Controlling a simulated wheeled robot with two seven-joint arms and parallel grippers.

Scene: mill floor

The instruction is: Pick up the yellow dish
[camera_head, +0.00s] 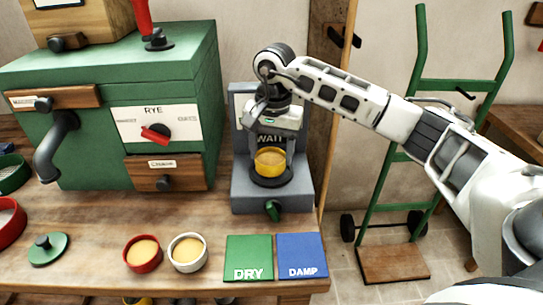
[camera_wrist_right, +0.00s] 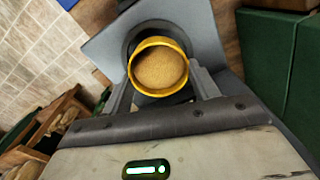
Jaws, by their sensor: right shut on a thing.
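The yellow dish (camera_head: 270,161) holds tan grain or meal and is at the dark round plate of the grey device marked WAIT (camera_head: 242,197). I cannot tell whether it still touches the plate. My right gripper (camera_head: 270,152) reaches down from above with its fingers on either side of the dish, shut on it. In the right wrist view the yellow dish (camera_wrist_right: 158,67) sits upright between the two fingers (camera_wrist_right: 158,88), its round rim and contents in full view. My left gripper is not in view.
A green mill (camera_head: 205,75) with a RYE panel stands left of the device. A red dish (camera_head: 143,254), a white dish (camera_head: 188,252), a green DRY mat (camera_head: 249,258) and a blue DAMP mat (camera_head: 301,256) lie along the front. A green hand truck (camera_head: 400,156) stands at right.

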